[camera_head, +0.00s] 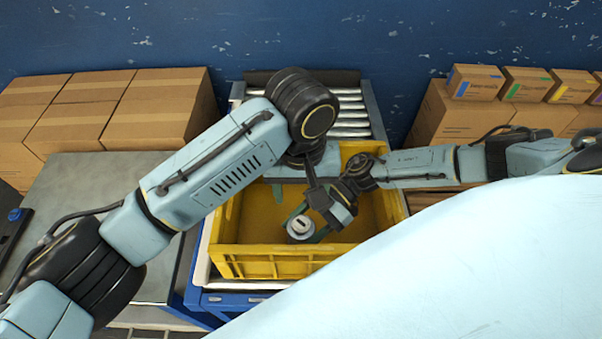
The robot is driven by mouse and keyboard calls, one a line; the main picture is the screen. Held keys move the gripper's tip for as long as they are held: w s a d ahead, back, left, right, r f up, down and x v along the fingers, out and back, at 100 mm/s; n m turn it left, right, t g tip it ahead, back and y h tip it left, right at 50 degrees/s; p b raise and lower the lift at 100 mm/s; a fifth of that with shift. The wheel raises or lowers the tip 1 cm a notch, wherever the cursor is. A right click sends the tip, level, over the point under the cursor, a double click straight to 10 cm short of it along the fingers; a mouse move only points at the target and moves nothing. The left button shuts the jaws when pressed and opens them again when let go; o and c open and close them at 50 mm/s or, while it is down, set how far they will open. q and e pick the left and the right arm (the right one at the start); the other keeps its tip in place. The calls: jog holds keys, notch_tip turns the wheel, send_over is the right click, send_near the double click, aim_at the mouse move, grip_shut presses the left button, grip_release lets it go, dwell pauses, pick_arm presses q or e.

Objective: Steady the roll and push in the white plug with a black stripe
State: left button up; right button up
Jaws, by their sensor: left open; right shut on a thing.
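A small grey-white cylinder, which looks like the roll (300,238), stands in the yellow crate (288,263). On its top is a pale round face with a short dark stripe, which looks like the white plug (299,224); how deep it sits cannot be told. My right gripper (308,225) reaches in from the right, with green fingers shut around the roll. My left gripper (278,191) is open and hangs inside the crate, higher and a little left of the roll. Part of it is hidden behind my own arms.
The crate sits on a roller conveyor (353,107). A grey table (90,175) stands on the left. Brown cartons (165,110) are stacked at the back left, more cartons (450,115) with small boxes (475,80) at the back right. The crate walls surround both grippers.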

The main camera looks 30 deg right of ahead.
dwell(0.3)
jog(key=o, duration=1.3)
jog(key=v, duration=1.3)
jog(key=shift+d, duration=0.25)
jog(key=shift+r, duration=0.2)
